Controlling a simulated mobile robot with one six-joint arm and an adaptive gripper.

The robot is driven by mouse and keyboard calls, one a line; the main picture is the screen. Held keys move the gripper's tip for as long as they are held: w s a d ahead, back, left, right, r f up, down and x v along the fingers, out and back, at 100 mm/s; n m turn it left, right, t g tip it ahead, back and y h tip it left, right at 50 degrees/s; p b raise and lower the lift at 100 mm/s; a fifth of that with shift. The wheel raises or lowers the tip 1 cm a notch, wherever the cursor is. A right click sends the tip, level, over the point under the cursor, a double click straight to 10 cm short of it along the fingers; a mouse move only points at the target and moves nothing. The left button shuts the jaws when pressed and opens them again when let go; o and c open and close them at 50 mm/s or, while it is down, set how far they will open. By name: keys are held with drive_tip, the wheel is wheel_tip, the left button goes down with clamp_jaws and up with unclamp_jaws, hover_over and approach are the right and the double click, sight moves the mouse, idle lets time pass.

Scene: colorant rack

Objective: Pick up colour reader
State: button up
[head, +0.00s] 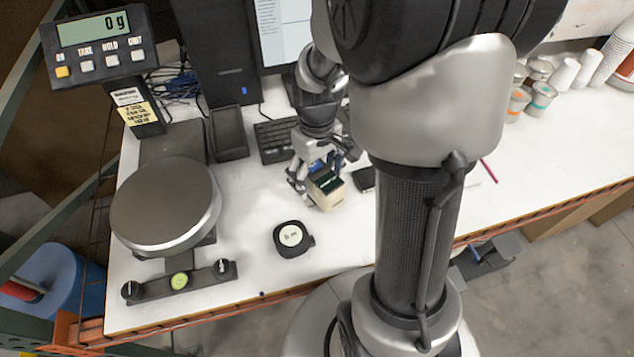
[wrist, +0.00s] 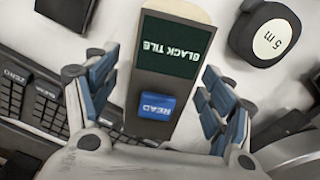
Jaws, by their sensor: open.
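The colour reader (head: 327,188) is a beige block with a dark screen, standing on the white table. In the wrist view the colour reader (wrist: 165,68) shows a dark green screen with the words BLACK TILE and a blue READ button. My gripper (head: 318,172) is directly at the reader. In the wrist view my gripper (wrist: 155,90) is open, with one blue-padded finger on each side of the reader. A gap shows between each finger and the reader. The reader's lower end lies close to the gripper's palm.
A black tape measure (head: 292,238) marked 5 m lies in front of the reader. A keyboard (head: 274,138) is behind it, and a small dark object (head: 363,179) is to its right. A scale (head: 165,203) stands at left; cups (head: 540,97) stand at right.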

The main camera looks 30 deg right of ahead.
wheel_tip(320, 180, down, 2)
drive_tip(key=shift+f, duration=0.1)
drive_tip(key=shift+c, duration=0.5)
clamp_jaws()
wheel_tip(320, 180, up, 20)
drive_tip(key=p, duration=0.6)
drive_tip(key=shift+r, duration=0.2)
